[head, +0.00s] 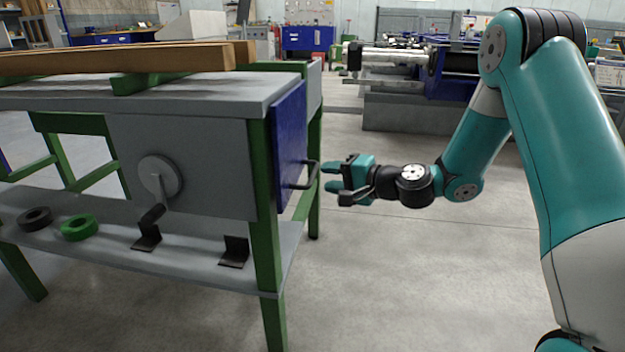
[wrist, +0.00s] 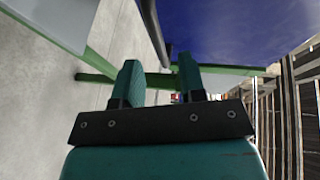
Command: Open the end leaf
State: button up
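The end leaf (head: 289,145) is a blue panel standing upright against the near end of the green-legged table, and it looks shut. It carries a dark bar handle (head: 302,186) that sticks out to the right. My gripper (head: 330,177) is open and empty just right of the handle, its fingers pointing at it. In the wrist view my gripper (wrist: 160,76) shows two teal fingers spread apart. The handle (wrist: 152,26) lies ahead of the gap between them, and the blue leaf (wrist: 225,32) fills the upper right. I see no contact with the handle.
The table's grey top (head: 180,97) carries wooden beams (head: 120,60). Its lower shelf (head: 190,262) holds rings and dark brackets. A green leg (head: 265,215) stands beside the leaf. The floor (head: 420,270) right of the table is clear. A machine (head: 400,110) stands behind.

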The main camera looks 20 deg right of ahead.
aim_at(312, 175)
jog(key=x, duration=0.5)
jog(key=shift+w+a+b, duration=0.1)
jog(key=shift+w+b, duration=0.05)
jog(key=shift+b, duration=0.2)
grip_shut()
